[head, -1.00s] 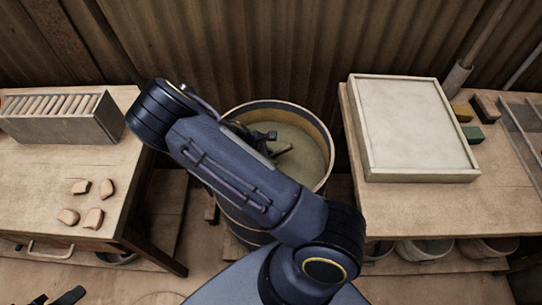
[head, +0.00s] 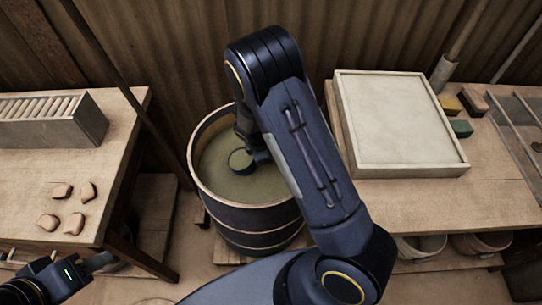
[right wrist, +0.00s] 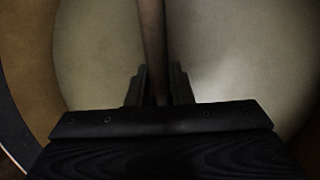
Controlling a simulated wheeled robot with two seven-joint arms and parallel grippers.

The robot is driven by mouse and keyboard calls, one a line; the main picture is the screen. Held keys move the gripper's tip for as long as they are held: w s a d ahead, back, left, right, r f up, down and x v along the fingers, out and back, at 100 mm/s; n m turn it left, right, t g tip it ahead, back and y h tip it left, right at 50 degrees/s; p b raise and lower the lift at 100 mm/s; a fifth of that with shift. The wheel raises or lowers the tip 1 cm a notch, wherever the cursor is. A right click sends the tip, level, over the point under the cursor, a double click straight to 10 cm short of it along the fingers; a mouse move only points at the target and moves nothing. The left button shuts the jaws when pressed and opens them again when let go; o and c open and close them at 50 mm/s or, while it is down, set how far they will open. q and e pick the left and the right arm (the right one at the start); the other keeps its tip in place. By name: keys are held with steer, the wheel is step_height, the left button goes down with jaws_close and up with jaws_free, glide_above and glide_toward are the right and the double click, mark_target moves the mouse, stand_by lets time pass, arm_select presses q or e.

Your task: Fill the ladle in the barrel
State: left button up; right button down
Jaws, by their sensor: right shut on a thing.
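The barrel (head: 250,217) stands on the floor between two tables and holds murky greenish liquid (head: 268,186). My right gripper (head: 246,128) is inside the barrel mouth, partly hidden by my forearm. In the right wrist view the right gripper (right wrist: 158,88) is shut on the ladle's brown handle (right wrist: 152,40), with the liquid behind.
The left table (head: 120,160) bears a grey rack (head: 50,125) and several clay lumps (head: 75,222). The right table (head: 440,205) bears a large pale slab (head: 395,118) and small blocks (head: 460,128). A corrugated wall (head: 180,60) stands close behind the barrel.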

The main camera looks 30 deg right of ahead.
steer(key=shift+r+p, duration=1.8)
steer(key=shift+r, duration=0.7)
step_height(320, 180, up, 12)
steer(key=y+p, duration=0.1)
steer(key=p, duration=0.8)
steer(key=shift+d+r, duration=0.15)
steer(key=shift+d, duration=0.1)
steer(key=shift+s, duration=0.1)
